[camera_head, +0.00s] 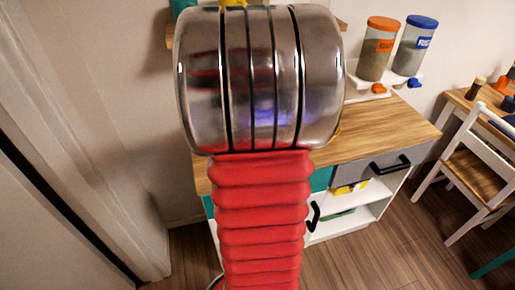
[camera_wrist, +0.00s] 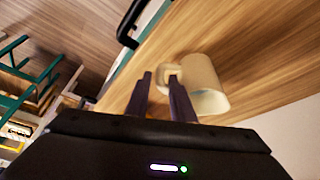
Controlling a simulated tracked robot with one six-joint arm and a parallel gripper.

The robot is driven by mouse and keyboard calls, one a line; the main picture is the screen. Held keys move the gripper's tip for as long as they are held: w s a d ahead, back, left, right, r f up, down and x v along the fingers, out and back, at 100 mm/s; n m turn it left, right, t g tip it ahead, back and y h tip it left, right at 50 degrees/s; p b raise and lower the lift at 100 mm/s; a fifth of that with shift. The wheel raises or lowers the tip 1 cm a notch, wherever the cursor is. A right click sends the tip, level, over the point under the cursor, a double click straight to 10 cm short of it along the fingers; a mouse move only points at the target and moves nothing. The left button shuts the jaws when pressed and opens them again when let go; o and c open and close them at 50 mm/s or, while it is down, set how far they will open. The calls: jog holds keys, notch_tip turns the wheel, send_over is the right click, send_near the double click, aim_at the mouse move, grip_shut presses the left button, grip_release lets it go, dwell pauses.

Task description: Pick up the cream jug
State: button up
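The cream jug (camera_wrist: 206,84) is a cream-coloured, cup-like vessel on the wooden top in the wrist view. It appears tipped in this slanted picture, its open rim toward the lower right and its handle (camera_wrist: 168,70) toward the left. My gripper (camera_wrist: 160,77) has two dark fingers, apart, with nothing clearly held between them. The fingertips are close to the handle; the right finger overlaps the handle's edge in the picture. I cannot tell whether they touch. In the head view my arm hides the jug and the gripper.
The cabinet's wooden top (camera_head: 385,125) has free room at its right. Two dispensers, one orange-lidded (camera_head: 376,55) and one blue-lidded (camera_head: 414,50), stand at its back. A grey drawer (camera_head: 352,174) with a black handle is below. A white chair (camera_head: 470,165) stands at the right.

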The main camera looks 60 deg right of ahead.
jog(key=shift+x, duration=1.45)
grip_shut()
